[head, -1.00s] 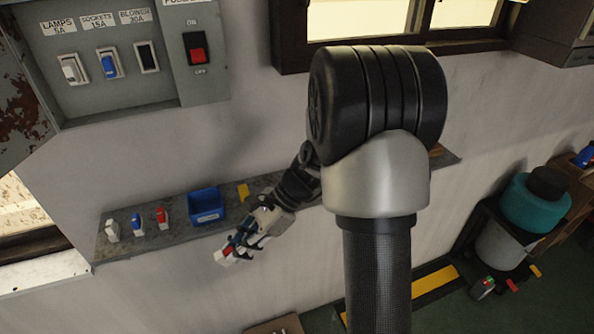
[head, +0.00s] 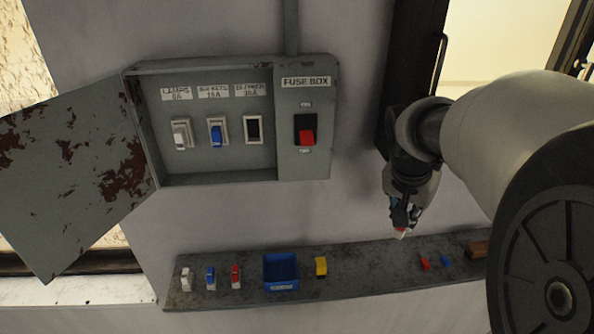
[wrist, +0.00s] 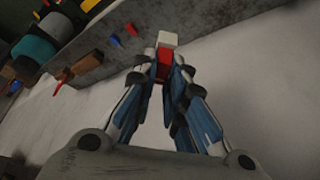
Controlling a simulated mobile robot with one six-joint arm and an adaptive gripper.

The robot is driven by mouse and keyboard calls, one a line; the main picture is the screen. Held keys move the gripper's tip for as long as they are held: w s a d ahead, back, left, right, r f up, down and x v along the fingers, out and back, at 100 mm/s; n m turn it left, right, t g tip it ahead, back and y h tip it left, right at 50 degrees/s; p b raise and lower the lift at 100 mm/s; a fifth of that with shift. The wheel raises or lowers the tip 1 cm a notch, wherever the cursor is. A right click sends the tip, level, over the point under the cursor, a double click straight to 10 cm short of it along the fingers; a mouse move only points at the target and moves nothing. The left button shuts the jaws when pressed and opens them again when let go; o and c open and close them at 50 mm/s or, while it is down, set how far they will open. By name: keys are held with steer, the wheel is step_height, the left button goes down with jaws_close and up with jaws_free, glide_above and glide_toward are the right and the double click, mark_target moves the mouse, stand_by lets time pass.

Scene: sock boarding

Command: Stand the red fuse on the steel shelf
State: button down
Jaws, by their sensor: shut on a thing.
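My gripper (head: 404,216) is shut on a red fuse with a white end; the fuse (wrist: 164,62) shows between the fingertips in the wrist view, white end outward. In the head view only its pale tip (head: 401,234) shows clearly, pointing down. The gripper appears just above the back edge of the steel shelf (head: 375,272), right of the yellow block; whether it is directly over the shelf I cannot tell. Another red fuse (head: 236,276) stands at the shelf's left, beside a blue fuse (head: 211,278) and a white fuse (head: 186,279).
A blue bin (head: 281,271) and a yellow block (head: 321,267) sit mid-shelf. Small red (head: 424,264) and blue (head: 446,261) pieces and a brown block (head: 477,248) lie right. Bare shelf lies between. The open fuse box (head: 228,121) has an empty BLOWER slot (head: 253,129).

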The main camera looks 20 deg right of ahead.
step_height(320, 180, down, 18)
steer(key=b, duration=0.4)
steer(key=shift+r, duration=0.3)
steer(key=c, duration=1.5)
jaws_free()
steer(key=shift+c, duration=0.2)
steer(key=shift+r, duration=0.1)
